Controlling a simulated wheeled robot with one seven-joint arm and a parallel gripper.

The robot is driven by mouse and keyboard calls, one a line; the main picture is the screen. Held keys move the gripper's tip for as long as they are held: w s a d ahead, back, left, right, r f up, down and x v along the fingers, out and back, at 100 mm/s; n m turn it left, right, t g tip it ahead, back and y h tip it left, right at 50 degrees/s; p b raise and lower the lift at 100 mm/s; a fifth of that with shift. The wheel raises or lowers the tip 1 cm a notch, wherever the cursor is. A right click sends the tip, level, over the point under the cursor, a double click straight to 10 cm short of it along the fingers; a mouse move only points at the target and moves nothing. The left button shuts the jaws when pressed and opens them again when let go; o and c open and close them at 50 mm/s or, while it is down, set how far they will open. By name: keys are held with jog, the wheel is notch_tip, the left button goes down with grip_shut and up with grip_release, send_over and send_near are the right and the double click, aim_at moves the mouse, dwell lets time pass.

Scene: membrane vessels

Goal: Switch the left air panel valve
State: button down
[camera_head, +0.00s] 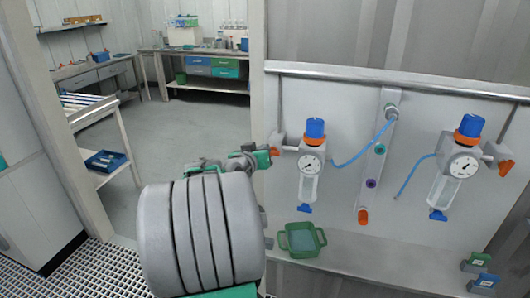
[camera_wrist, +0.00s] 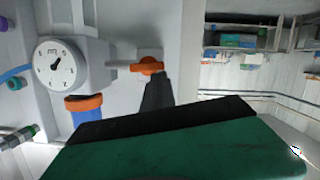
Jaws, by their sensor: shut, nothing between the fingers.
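The left air panel unit has a blue knob (camera_head: 316,128), an orange ring, a round gauge (camera_head: 312,164) and a clear bowl. Its orange valve handle (camera_head: 275,151) sits on the unit's left side, at the panel's left edge. In the wrist view, which looks turned over, the handle (camera_wrist: 148,66) shows beside the gauge (camera_wrist: 57,65). My gripper (camera_head: 266,157) is shut and empty, its green-and-dark end right at the handle. In the wrist view the dark fingertips (camera_wrist: 156,85) reach up to the handle's lower edge. I cannot tell whether they touch it.
A right air unit (camera_head: 456,165) with its own orange handle (camera_head: 506,167) is on the same panel. A green tray (camera_head: 302,240) stands on the ledge below. The panel's edge post (camera_head: 258,80) is close to my gripper. Open floor lies left, with benches behind.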

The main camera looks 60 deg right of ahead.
jog(key=f+n+g+b, duration=0.1)
jog(key=n, duration=0.2)
jog(key=f+n+g+h+b, duration=0.1)
jog(key=n+b, duration=0.1)
jog(key=n, duration=0.1)
jog(key=w+f+n+g+h+b, duration=0.1)
jog(key=n, duration=0.3)
jog(key=shift+f+b, duration=0.2)
jog(key=shift+b, duration=0.2)
dwell(0.8)
